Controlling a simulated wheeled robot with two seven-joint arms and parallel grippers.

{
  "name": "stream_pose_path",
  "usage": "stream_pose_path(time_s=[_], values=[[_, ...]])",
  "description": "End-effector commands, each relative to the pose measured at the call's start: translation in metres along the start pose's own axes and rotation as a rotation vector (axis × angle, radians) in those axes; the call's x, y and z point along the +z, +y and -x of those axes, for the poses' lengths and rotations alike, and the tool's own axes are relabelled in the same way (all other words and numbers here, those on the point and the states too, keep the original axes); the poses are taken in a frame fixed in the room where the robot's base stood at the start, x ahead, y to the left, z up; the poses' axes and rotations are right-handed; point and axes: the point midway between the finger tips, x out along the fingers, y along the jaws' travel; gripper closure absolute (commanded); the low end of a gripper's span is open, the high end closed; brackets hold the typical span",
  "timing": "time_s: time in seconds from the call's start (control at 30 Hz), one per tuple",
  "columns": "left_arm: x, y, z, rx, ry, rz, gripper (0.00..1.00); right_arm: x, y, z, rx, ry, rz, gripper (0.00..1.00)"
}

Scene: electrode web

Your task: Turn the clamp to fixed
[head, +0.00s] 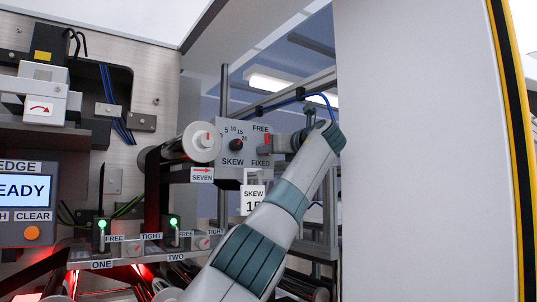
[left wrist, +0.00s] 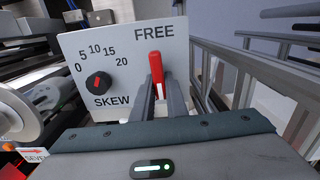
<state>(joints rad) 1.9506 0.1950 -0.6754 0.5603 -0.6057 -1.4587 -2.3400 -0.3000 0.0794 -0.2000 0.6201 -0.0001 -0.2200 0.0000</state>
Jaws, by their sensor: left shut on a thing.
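The clamp is a red lever (head: 266,143) on the right part of a grey panel (head: 226,128), between the labels FREE above and FIXED below. In the left wrist view the red lever (left wrist: 156,68) points up toward FREE; the FIXED label is hidden there behind my gripper. My left gripper (head: 273,143) reaches the panel from the right. Its two fingers (left wrist: 160,98) are shut on the lever, one on each side of its lower part. My right gripper is in neither view.
A black SKEW knob (left wrist: 99,84) with a red pointer sits left of the lever, beside a scale. A white-ended roller (head: 201,142) is left of the panel. A large pale panel (head: 425,150) stands to the right. Metal rails (left wrist: 262,80) run right of the clamp panel.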

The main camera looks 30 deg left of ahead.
Motion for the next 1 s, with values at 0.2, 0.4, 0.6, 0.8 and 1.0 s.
stream_pose_path(time_s=[0.2, 0.4, 0.6, 0.8, 1.0], values=[[-0.0042, 0.0001, -0.0005, 0.002, 0.007, -0.05, 1.0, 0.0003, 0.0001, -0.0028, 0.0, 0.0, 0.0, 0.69], [-0.0046, 0.0001, -0.0007, 0.002, 0.008, -0.057, 1.0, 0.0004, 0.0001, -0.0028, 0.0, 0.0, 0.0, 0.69], [-0.0051, 0.0, -0.0008, 0.003, 0.009, -0.057, 0.85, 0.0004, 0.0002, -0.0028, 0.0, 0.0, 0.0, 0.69], [-0.0033, 0.0004, -0.0006, 0.002, 0.006, -0.054, 0.69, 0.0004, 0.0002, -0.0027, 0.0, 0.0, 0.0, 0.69], [-0.0022, 0.0006, 0.0002, 0.001, 0.004, -0.053, 0.69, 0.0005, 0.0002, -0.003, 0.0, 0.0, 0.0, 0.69]])
